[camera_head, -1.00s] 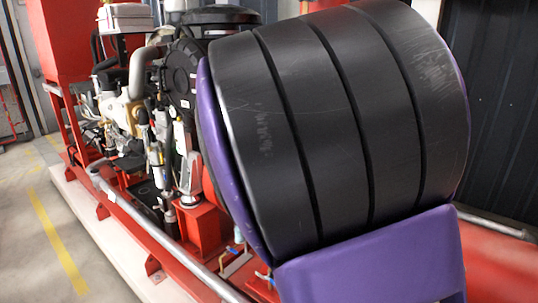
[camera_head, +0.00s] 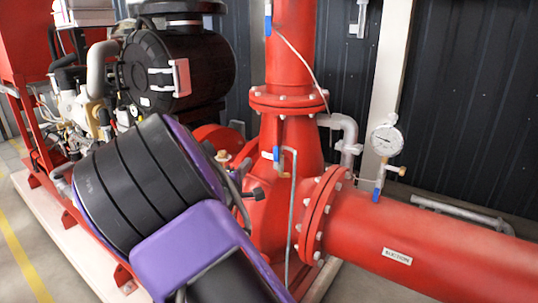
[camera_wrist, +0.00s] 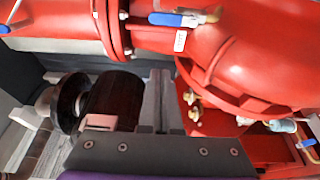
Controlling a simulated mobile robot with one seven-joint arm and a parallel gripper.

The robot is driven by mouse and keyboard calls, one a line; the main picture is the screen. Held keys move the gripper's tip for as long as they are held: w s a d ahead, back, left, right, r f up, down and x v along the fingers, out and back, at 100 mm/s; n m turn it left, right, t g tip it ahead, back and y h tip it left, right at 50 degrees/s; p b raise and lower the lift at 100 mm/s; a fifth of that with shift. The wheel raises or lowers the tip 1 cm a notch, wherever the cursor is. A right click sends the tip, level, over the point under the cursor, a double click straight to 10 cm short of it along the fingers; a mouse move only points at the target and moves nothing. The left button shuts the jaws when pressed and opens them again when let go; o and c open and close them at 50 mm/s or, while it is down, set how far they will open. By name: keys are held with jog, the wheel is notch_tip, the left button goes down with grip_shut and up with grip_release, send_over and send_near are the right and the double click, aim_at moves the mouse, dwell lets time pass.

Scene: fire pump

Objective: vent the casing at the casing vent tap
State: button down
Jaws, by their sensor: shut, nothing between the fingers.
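The red pump casing (camera_head: 268,215) stands at the middle of the head view. A small tap with a blue handle (camera_head: 276,154) sits on it, with a thin pipe running down from it; it looks like the casing vent tap. In the wrist view, a blue lever on a brass valve (camera_wrist: 178,19) lies along red metalwork at the top; I cannot tell whether it is the same tap. My gripper (camera_wrist: 157,78) is shut and empty, apart from that lever. My purple and black arm hides part of the casing's left side in the head view.
A red pipe with a label (camera_head: 397,256) runs right from the casing flange. A pressure gauge (camera_head: 387,141) on a blue-handled valve stands on it. A red riser (camera_head: 290,45) goes up. The engine (camera_head: 75,115) is at left. Another blue lever (camera_wrist: 307,143) is at the wrist view's right.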

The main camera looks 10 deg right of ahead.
aim_at(276, 158)
dwell(0.3)
jog(key=w+d+b, duration=0.2)
jog(key=w+d, duration=0.4)
jog(key=d, duration=0.1)
dwell(0.5)
jog(key=shift+w+d, duration=0.1)
dwell(0.3)
jog(key=shift+m, duration=0.7)
